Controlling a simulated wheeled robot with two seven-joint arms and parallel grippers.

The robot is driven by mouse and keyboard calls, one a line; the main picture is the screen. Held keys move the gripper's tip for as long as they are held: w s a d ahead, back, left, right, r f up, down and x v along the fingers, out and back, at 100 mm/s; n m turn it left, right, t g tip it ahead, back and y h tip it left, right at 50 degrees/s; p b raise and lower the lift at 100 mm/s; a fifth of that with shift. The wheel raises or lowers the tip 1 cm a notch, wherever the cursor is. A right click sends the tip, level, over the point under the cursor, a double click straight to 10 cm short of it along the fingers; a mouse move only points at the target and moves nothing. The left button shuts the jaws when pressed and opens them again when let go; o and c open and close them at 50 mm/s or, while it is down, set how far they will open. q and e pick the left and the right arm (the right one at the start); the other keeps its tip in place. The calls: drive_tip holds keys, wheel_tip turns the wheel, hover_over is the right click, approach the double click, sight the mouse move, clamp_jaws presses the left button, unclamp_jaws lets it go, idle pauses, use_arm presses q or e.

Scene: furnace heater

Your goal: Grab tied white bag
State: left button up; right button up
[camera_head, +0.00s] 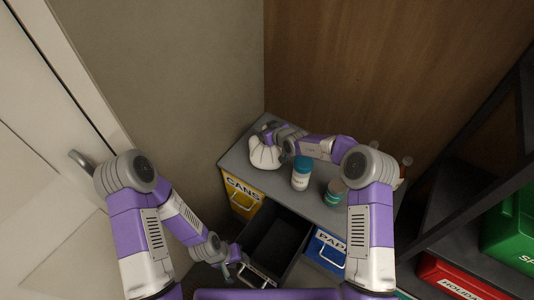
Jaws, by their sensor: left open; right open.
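The tied white bag (263,154) sits on the grey top of the cabinet, near its back left corner. My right gripper (266,132) reaches across from the right and is at the top of the bag, its fingers open around or beside the tied neck; I cannot tell which at this size. My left gripper (234,272) is low in front of the cabinet, open, close to the handle of the pulled-out middle drawer (277,238).
On the grey cabinet top (232,158) stand a white bottle with a teal cap (301,174) and a smaller teal-lidded jar (335,192). Below are a yellow CANS bin (241,194) and a blue PAPER bin (325,248). Black shelving with red and green boxes stands right.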

clamp_jaws()
idle(0.7)
idle(0.6)
drive_tip(key=shift+r, duration=0.2)
